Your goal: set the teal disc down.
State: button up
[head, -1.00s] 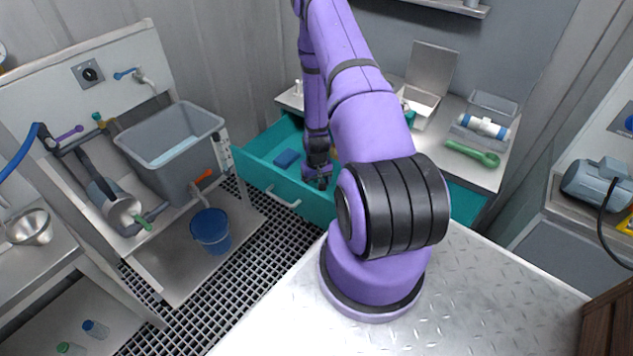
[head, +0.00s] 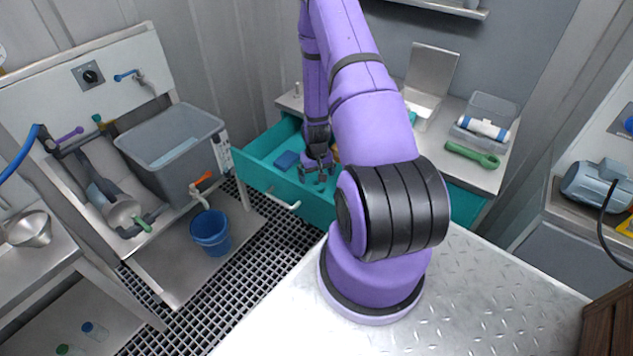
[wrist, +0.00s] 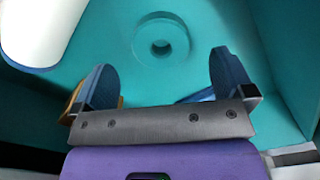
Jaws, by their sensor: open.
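The teal disc (wrist: 160,38), a thick ring with a round hole in its middle, lies flat on the floor of the teal drawer (wrist: 205,22) in the wrist view. My gripper (wrist: 163,78) is open and empty, its two fingers apart. The disc shows beyond the fingertips, roughly centred between them and apart from both. In the head view my gripper (head: 312,174) hangs inside the open drawer (head: 262,183). I cannot make out the disc in that view.
A white rounded thing (wrist: 38,30) is close on the left in the wrist view. A blue block (head: 286,160) lies in the drawer left of my gripper. The drawer's walls stand around it. A counter with a green tool (head: 472,154) is to the right.

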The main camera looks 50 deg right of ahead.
notch_tip(320, 180, up, 7)
notch_tip(320, 180, up, 15)
jog(key=n+t, duration=0.1)
send_over(316, 185)
jog(key=w+a, duration=0.4)
jog(key=w, duration=0.1)
jog(key=s+a+r+n+t+h, duration=0.1)
jog(key=a+r, duration=0.3)
jog(key=r, duration=0.4)
jog(key=a+r+n, duration=0.1)
jog(key=a+r, duration=0.4)
jog(key=r, duration=0.3)
jog(key=s+a+r+n+t, duration=0.1)
jog(key=s+a+r, duration=0.3)
jog(key=r, duration=0.2)
jog(key=s+a+r+t, duration=0.1)
jog(key=s+a+r, duration=0.2)
jog(key=a+r, duration=0.15)
jog(key=s+a+r+n, duration=0.1)
jog(key=s+a+r, duration=0.2)
jog(key=s, duration=0.3)
jog(key=s+a+r+t+y, duration=0.1)
jog(key=s+a+r, duration=0.2)
jog(key=s, duration=0.4)
jog(key=shift+a+r+n, duration=0.25)
jog(key=shift+r+n, duration=0.15)
jog(key=shift+r, duration=0.2)
jog(key=shift+c, duration=0.2)
